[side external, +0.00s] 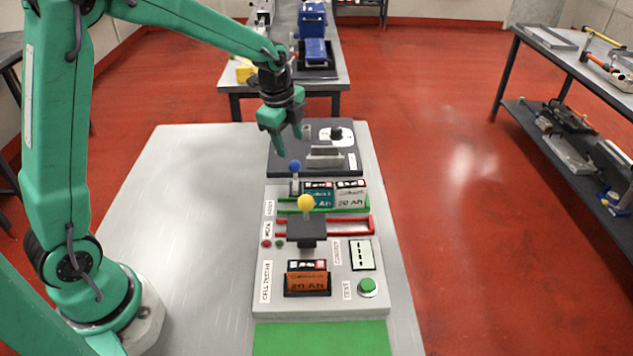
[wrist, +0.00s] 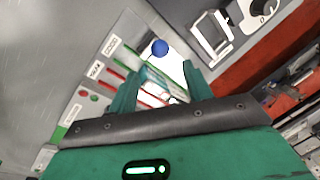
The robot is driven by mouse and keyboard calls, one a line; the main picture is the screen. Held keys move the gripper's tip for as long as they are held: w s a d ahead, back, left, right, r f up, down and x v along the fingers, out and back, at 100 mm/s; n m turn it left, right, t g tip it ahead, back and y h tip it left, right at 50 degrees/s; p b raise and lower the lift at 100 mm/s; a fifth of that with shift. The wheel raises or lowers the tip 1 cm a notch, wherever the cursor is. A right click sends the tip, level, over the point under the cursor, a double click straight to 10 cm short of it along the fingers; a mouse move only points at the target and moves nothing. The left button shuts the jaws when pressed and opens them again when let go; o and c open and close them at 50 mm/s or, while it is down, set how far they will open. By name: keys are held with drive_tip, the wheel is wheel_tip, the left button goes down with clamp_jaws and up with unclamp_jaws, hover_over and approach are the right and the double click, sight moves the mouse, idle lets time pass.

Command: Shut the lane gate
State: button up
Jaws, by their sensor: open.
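A panel (side external: 275,308) on the table carries a green-edged lane (side external: 365,209) and a red-edged lane (side external: 371,226). A blue ball knob (side external: 294,166) stands on a short post at the green lane's left end; it also shows in the wrist view (wrist: 159,47). A yellow ball knob (side external: 306,203) stands on a dark block (side external: 306,229) over the red lane. I cannot tell which knobbed part is the lane gate. My gripper (side external: 288,142) is open and empty, above and just behind the blue knob, apart from it. In the wrist view its fingers (wrist: 163,72) point toward the lanes.
A teal cell (side external: 318,199) and a grey cell (side external: 351,200) stand by the green lane. An orange cell (side external: 308,283) sits in the tester, left of a green button (side external: 368,285). A dark plate (side external: 350,170) with a raised bracket and dial lies behind. The table's left side is clear.

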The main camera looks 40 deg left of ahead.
sight(294, 163)
drive_tip(key=shift+f, duration=0.15)
drive_tip(key=shift+w+a+f, duration=0.1)
drive_tip(key=shift+w+f, duration=0.15)
drive_tip(key=shift+f, duration=1)
drive_tip(key=shift+w+f, duration=0.25)
drive_tip(key=shift+f, duration=1)
drive_tip(key=shift+w+a+f, duration=0.1)
drive_tip(key=shift+w+f, duration=0.15)
drive_tip(key=shift+f, duration=1)
drive_tip(key=shift+d, duration=0.1)
clamp_jaws()
